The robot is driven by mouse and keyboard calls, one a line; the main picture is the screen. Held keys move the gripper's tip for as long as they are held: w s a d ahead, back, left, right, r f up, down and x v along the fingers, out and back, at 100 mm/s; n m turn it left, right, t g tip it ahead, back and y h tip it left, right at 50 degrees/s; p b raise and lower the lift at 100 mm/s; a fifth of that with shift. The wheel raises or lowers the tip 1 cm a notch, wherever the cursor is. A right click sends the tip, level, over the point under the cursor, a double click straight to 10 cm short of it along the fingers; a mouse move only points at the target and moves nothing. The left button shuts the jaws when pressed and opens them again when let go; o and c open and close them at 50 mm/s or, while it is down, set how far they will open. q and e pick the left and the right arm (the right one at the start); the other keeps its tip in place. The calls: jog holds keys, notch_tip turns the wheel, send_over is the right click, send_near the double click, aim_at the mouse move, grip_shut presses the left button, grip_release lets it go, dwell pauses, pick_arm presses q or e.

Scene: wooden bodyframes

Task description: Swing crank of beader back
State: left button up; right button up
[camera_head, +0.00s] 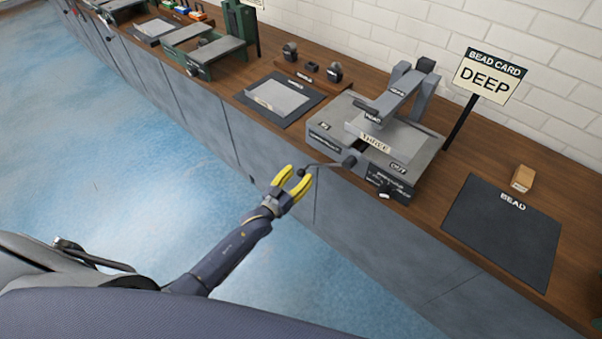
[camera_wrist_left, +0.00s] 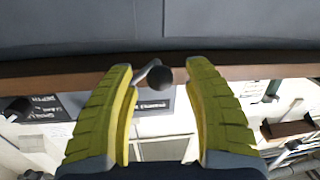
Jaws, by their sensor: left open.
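The beader (camera_head: 400,140) is a grey machine on the bench, with a plate marked THREE on its bed. Its crank (camera_head: 326,165) is a thin dark rod that reaches out from the beader's front past the bench edge and ends in a dark round knob (camera_head: 302,172). My left gripper (camera_head: 298,180) has yellow fingers and is open at the knob. In the left wrist view the knob (camera_wrist_left: 160,77) shows between the two fingertips (camera_wrist_left: 158,80), with a gap to the right finger; contact with the left finger cannot be told. My right gripper is out of view.
A BEAD CARD sign reading DEEP (camera_head: 489,76) stands behind the beader. A dark BEAD mat (camera_head: 503,230) and a small wooden block (camera_head: 523,178) lie to its right. Another mat with a sheet (camera_head: 279,97) lies to its left. Open floor (camera_head: 120,170) lies before the cabinets.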

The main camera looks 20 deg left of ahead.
pick_arm(q)
jog(key=shift+w+d, duration=0.2)
jog(key=shift+w, duration=0.45)
grip_shut()
